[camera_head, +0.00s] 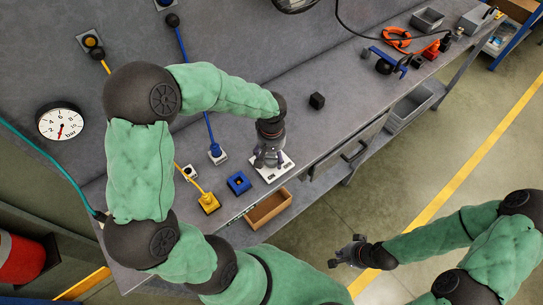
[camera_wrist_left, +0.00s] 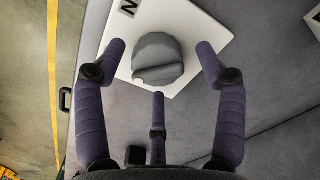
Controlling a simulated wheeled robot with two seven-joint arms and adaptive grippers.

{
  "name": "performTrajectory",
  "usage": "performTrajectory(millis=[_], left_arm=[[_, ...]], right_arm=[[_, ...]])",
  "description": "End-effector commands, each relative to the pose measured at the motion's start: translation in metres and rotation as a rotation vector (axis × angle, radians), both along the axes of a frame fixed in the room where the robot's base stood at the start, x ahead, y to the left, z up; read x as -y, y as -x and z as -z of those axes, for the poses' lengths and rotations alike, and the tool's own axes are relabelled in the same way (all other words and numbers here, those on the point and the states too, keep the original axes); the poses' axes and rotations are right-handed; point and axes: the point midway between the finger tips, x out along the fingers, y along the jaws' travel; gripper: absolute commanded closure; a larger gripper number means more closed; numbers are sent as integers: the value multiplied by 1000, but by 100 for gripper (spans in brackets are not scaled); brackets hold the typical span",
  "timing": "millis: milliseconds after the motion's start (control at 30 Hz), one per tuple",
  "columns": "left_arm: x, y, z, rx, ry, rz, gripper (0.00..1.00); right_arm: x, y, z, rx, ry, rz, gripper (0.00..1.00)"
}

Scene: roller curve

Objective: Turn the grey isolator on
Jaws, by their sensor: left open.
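The isolator is a round grey knob (camera_wrist_left: 157,60) with a light pointer mark at its lower left, on a white plate (camera_wrist_left: 205,40). Part of a black label with a letter N shows at the plate's top. In the head view the plate (camera_head: 286,170) lies on the grey bench near its front edge, and my gripper hides the knob. My left gripper (camera_head: 268,158) is just above it. In the left wrist view its fingers (camera_wrist_left: 158,75) are spread open around the knob, with no clear contact. My right gripper (camera_head: 347,253) is empty, its fingers apart, over the floor.
A blue socket (camera_head: 239,183) and a yellow plug (camera_head: 209,202) are left of the plate. An open wooden drawer (camera_head: 268,208) sticks out below the bench edge. A black cube (camera_head: 317,101) stands to the right. A pressure gauge (camera_head: 60,122) is at the far left.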

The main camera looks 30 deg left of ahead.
Motion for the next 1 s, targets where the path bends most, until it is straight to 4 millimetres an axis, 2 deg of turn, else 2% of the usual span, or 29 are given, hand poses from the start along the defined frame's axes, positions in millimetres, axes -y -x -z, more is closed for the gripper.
performTrajectory(millis=[367, 567, 1000], left_arm=[[0, 0, 5, 1, 1, 0, 29], [0, 0, 5, 1, -1, 0, 83], [-1, -2, 4, 4, -1, 35, 84]], right_arm=[[0, 0, 1, 0, 0, 0, 100], [0, 0, 1, 0, 0, 0, 100], [0, 0, 0, 0, 0, 0, 100]])
